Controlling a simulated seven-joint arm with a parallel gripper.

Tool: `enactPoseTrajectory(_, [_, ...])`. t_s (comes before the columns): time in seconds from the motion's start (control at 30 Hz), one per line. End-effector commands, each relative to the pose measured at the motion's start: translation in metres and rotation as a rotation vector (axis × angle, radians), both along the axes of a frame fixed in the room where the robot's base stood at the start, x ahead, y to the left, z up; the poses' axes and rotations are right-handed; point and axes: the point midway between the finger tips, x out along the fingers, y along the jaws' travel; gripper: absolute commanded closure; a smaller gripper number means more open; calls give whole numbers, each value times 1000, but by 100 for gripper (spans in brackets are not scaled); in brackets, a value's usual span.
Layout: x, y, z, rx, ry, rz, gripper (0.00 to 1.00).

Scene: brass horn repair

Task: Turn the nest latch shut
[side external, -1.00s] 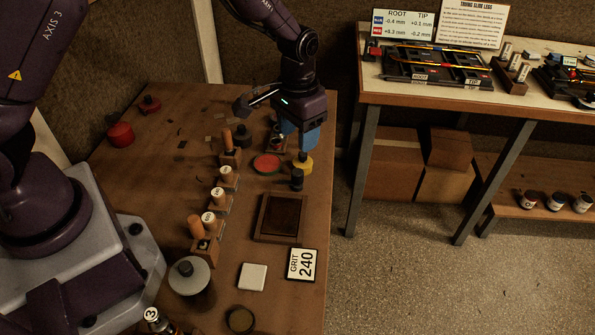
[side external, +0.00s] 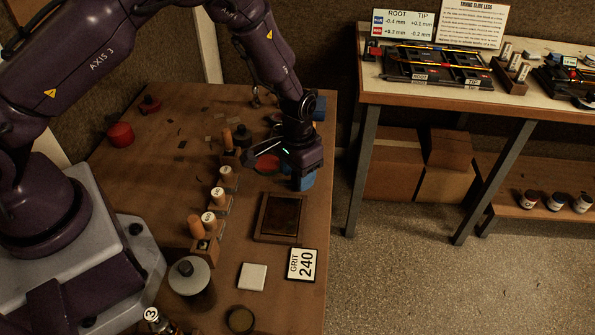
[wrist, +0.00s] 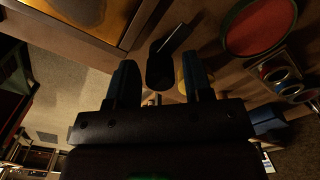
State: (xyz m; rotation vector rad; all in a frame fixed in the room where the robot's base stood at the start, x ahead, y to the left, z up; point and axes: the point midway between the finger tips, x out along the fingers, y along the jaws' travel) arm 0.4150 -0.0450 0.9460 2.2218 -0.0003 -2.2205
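My gripper (side external: 303,182) is low over the right side of the bench, just beyond the wooden tray. In the wrist view its two blue fingers (wrist: 160,75) are spread apart. A dark round post with a flat bar-like piece (wrist: 160,68) shows between and beyond the fingertips; I cannot tell whether it touches them. Part of a yellow piece (wrist: 182,82) shows beside it, partly hidden by the right finger. I cannot tell for certain which part is the nest latch. Metal rings (wrist: 283,74) show at the right of the wrist view.
A wooden tray (side external: 259,232) with a dark pad lies in front of my gripper. A red pad with a green rim (wrist: 258,28) is beside it. Wooden-handled tools in blocks (side external: 219,200) stand to the left. A blue block (side external: 319,108) is at the back right.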

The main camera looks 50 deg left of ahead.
Motion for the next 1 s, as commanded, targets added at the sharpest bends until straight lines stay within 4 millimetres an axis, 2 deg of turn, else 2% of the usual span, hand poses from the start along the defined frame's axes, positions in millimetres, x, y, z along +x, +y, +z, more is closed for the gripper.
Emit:
enactPoseTrajectory(0.03, [0, 0, 0, 0, 0, 0, 66])
enactPoseTrajectory(0.17, [0, 0, 0, 0, 0, 0, 96])
enactPoseTrajectory(0.2, [0, 0, 0, 0, 0, 0, 97])
enactPoseTrajectory(0.57, [0, 0, 0, 0, 1, 57, 97])
enactPoseTrajectory(1.0, [0, 0, 1, 0, 1, 404, 97])
